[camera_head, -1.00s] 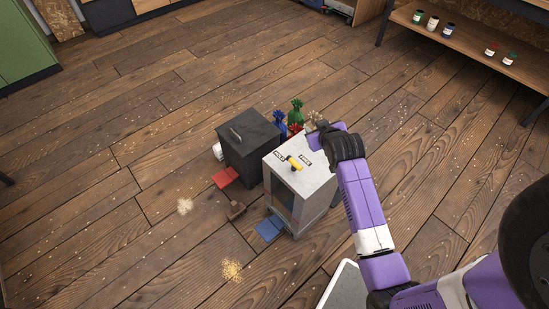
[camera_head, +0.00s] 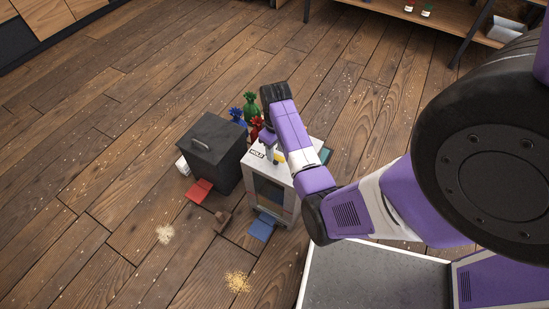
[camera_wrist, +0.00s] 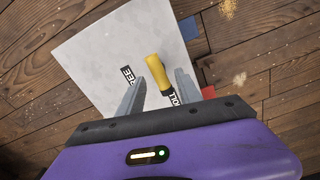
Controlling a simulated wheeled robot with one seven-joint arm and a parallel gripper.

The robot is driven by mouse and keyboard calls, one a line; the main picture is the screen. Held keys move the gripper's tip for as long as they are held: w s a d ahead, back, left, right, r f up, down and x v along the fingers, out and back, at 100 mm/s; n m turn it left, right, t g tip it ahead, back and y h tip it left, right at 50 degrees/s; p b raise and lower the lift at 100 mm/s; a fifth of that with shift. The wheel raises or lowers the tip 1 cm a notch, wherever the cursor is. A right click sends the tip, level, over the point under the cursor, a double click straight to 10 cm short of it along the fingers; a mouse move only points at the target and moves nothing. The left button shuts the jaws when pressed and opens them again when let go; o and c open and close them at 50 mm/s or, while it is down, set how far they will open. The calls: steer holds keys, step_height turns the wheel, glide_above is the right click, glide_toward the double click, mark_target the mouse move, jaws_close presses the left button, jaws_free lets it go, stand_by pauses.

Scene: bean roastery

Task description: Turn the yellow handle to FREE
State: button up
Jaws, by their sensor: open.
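The yellow handle (camera_wrist: 157,71) is on the pale top of a white cabinet (camera_wrist: 90,50). In the wrist view, a FREE label (camera_wrist: 128,75) lies left of it and a HOLD label (camera_wrist: 174,97) lies by its lower end. My gripper (camera_wrist: 160,78) is open above the top, one finger on each side of the handle. I cannot tell whether a finger touches it. In the head view the cabinet (camera_head: 268,188) stands on the floor, and my gripper (camera_head: 271,152) and arm hide most of the handle (camera_head: 280,158) and the FREE label.
A dark bin (camera_head: 212,150) stands close on the cabinet's left. Red, blue and green tied bags (camera_head: 251,108) are behind. A red mat (camera_head: 199,190), a blue mat (camera_head: 262,227) and a brown scoop-like thing (camera_head: 222,220) lie in front. Floor farther left is mostly clear.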

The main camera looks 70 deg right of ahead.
mark_target(276, 155)
steer(key=shift+f+b, duration=0.5)
steer(key=shift+f, duration=1.85)
